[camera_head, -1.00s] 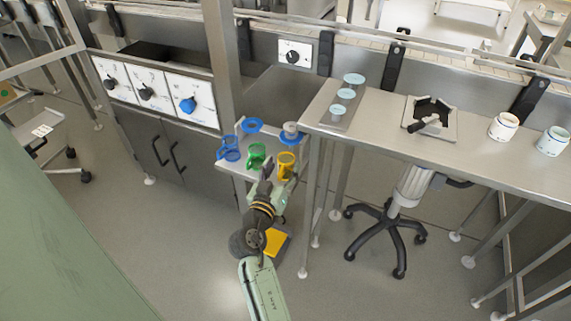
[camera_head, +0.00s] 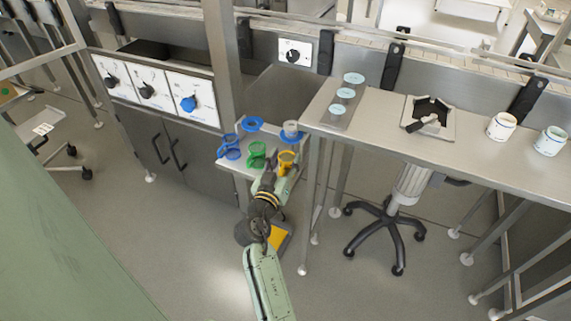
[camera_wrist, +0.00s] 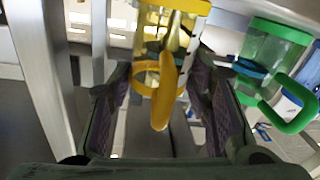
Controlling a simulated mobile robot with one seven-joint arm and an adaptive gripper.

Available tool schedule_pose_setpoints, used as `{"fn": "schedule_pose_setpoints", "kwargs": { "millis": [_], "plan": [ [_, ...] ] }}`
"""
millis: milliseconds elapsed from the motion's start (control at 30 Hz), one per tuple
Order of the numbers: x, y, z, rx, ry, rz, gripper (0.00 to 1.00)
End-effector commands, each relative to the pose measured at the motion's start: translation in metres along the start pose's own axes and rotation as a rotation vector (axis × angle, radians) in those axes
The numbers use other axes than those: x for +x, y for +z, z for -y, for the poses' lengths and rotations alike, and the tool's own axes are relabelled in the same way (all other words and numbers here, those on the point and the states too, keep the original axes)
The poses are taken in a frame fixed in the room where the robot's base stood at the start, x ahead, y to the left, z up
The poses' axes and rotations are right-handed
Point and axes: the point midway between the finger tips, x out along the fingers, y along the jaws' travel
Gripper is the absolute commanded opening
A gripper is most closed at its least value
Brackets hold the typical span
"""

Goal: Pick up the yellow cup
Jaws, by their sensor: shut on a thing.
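The yellow cup (camera_head: 287,157) stands upright near the front right of a small side table (camera_head: 228,167). In the wrist view the yellow cup (camera_wrist: 170,35) is see-through with a yellow rim, and its yellow handle hangs between my fingers. My gripper (camera_head: 279,177) is at the cup's near side, and in the wrist view my gripper (camera_wrist: 170,100) has one finger on each side of it, shut on it. The exact contact points are hard to see. My arm hides part of the cup's lower body in the head view.
A green cup (camera_head: 256,155) stands close left of the yellow one, and it shows at right in the wrist view (camera_wrist: 272,60). Blue cups (camera_head: 230,147) and a blue ring-like item (camera_head: 253,124) are behind. A steel table (camera_head: 400,150) with legs stands close on the right.

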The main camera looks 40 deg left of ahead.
Motion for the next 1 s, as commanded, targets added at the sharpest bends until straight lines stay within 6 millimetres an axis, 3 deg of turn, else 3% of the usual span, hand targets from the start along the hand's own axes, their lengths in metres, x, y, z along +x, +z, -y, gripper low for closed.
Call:
{"fn": "schedule_pose_setpoints", "kwargs": {
  "millis": [167, 267, 700, 1000],
  "plan": [
    [0.0, -0.002, -0.001, 0.0, 0.001, 0.0, 0.25],
    [0.0, -0.011, -0.003, 0.003, 0.002, -0.002, 0.16],
    [0.0, -0.089, -0.018, 0.004, 0.002, -0.002, 0.15],
    [0.0, -0.098, -0.02, -0.001, 0.0, 0.001, 0.15]
  ]
}}
